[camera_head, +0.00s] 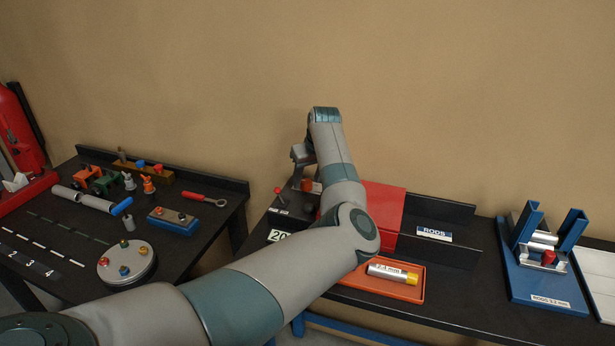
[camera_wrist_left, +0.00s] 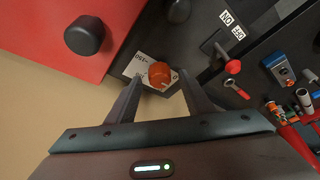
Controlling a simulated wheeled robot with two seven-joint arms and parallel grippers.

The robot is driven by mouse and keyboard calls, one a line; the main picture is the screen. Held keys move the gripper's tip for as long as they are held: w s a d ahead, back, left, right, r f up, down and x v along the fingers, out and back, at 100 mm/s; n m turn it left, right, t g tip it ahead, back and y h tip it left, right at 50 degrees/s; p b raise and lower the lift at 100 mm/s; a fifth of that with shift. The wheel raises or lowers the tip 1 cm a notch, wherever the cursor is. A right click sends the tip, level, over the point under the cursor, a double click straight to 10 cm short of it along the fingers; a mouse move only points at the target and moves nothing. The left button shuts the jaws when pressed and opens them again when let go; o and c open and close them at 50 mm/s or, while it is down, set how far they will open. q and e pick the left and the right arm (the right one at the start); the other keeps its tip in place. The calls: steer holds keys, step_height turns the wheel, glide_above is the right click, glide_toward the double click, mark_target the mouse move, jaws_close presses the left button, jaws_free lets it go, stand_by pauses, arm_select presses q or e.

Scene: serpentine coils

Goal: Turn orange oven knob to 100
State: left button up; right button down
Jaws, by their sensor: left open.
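The orange oven knob (camera_wrist_left: 159,74) shows in the left wrist view on a pale dial plate (camera_wrist_left: 146,66) with printed numbers, partly readable. A light mark shows on the knob, but its exact setting is too small to read. In the head view the knob (camera_head: 307,185) is small and sits on the dark oven panel. My left gripper (camera_wrist_left: 161,80) is open, its two fingers on either side of the knob in the wrist view. I cannot tell whether they touch it. In the head view the left gripper (camera_head: 301,155) is above the knob, partly hidden by my arm. My right gripper is out of view.
A red lever (camera_wrist_left: 232,67) and a second rounded knob (camera_wrist_left: 178,10) are near the dial. A black knob (camera_wrist_left: 85,36) stands on the red oven surface (camera_wrist_left: 40,50). An orange tray (camera_head: 376,291) with a rod lies in front. A blue stand (camera_head: 540,278) is at right.

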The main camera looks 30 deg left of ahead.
arm_select(q)
steer(key=shift+w+a+f, duration=0.15)
steer(key=shift+a+f, duration=0.05)
steer(key=shift+f, duration=0.35)
steer(key=shift+c, duration=0.6)
steer(key=c, duration=0.9)
